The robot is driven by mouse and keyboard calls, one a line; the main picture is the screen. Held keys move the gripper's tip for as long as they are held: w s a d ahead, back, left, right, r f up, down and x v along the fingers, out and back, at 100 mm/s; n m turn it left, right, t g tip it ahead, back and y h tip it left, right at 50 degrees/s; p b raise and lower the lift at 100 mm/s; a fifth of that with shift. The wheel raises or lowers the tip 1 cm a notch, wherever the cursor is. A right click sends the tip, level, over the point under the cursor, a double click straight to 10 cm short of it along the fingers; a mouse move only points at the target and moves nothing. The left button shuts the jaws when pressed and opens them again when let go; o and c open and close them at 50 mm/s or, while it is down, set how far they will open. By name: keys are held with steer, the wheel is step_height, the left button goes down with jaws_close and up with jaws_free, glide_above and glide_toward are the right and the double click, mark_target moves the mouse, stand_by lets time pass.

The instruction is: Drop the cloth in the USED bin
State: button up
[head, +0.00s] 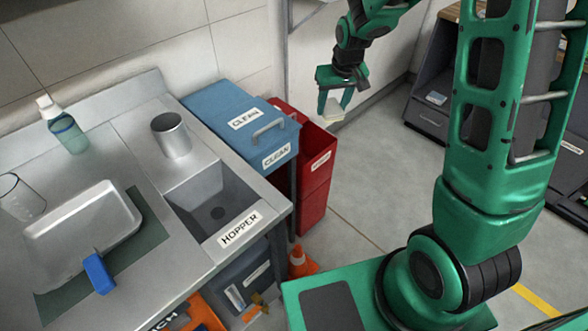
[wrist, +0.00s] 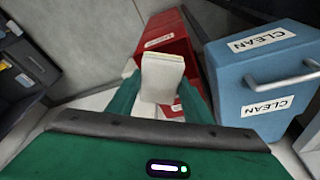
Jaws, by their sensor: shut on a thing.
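My gripper (head: 338,84) is shut on a folded off-white cloth (head: 333,109), which hangs below the fingers. In the wrist view the cloth (wrist: 163,76) sits between the green fingertips (wrist: 163,88). A red bin (head: 314,190) stands on the floor; its front label is too small to read. I cannot tell whether the cloth is over the bin's opening.
A blue lidded CLEAN bin (head: 228,102) with a handle stands beside the red bin. A steel counter (head: 120,135) with a HOPPER sink (head: 218,208), metal cup (head: 171,135) and spray bottle (head: 64,128) is at left. An orange cone (head: 300,261) stands on the floor. Floor right of the red bin is clear.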

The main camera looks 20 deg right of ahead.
stand_by(0.3)
steer(key=s+d+f, duration=0.2)
steer(key=s+f, duration=0.1)
steer(key=f, duration=0.9)
